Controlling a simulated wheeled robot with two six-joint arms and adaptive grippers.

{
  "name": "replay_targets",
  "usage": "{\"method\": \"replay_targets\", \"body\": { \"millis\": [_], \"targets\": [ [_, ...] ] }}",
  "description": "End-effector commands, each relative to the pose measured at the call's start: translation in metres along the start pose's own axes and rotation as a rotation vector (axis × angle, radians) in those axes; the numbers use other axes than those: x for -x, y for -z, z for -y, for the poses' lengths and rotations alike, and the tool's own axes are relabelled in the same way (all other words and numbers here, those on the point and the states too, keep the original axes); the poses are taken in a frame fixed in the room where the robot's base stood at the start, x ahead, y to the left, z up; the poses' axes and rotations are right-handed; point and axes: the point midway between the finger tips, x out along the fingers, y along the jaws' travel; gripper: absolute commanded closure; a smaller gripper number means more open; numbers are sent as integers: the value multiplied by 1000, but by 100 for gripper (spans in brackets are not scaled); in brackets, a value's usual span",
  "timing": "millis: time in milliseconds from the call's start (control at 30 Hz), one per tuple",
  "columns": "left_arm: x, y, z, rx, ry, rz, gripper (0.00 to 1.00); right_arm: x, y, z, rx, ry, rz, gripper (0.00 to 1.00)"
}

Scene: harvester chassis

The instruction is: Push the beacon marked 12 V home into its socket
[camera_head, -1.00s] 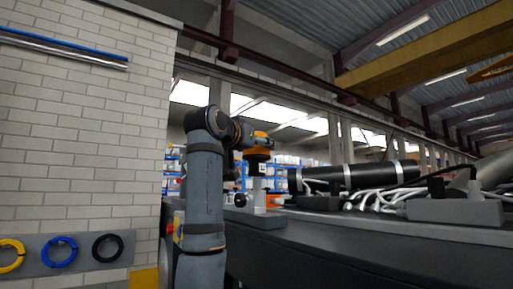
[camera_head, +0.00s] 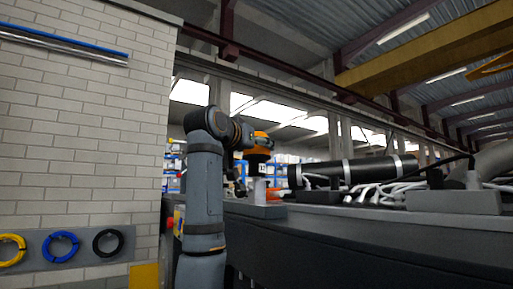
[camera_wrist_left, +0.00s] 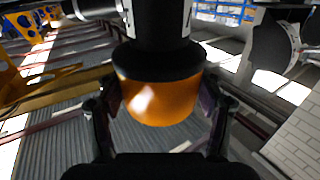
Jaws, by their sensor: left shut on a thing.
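The beacon (camera_head: 261,142) has an orange dome and a black lower body with a white label that seems to carry a number, too small to read surely. It stands upright above a pale post on a grey block (camera_head: 256,211) at the edge of the dark chassis. My left gripper (camera_head: 246,142) is shut on the beacon around its dome and collar. In the left wrist view the orange dome (camera_wrist_left: 160,100) sits between the two fingers (camera_wrist_left: 160,112). Whether the beacon's lower end is inside a socket cannot be told. My right gripper is not in view.
A black cylinder with pale bands (camera_head: 352,171) and several white cables (camera_head: 390,192) lie on the chassis to the right. Another grey block (camera_head: 455,201) stands farther right. A brick wall with hanging coils (camera_head: 60,248) is at left.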

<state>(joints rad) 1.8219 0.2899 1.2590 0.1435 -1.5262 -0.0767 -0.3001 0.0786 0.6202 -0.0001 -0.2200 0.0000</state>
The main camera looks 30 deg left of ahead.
Motion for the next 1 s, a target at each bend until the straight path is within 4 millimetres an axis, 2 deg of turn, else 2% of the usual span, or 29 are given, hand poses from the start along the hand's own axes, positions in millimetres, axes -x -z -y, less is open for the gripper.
{"method": "replay_targets", "body": {
  "millis": [300, 333, 533, 867, 1000],
  "targets": [
    [0, -8, 0, 0, 0, -3, 93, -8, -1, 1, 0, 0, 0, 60],
    [1, -8, 0, 0, 0, -3, 32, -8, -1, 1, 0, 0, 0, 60],
    [0, -7, 0, 0, 0, -2, 5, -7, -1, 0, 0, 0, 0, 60],
    [0, -8, 0, 0, 0, 2, 5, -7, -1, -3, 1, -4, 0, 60],
    [16, -7, 0, -1, 1, -2, 5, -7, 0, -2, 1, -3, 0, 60]
  ]
}}
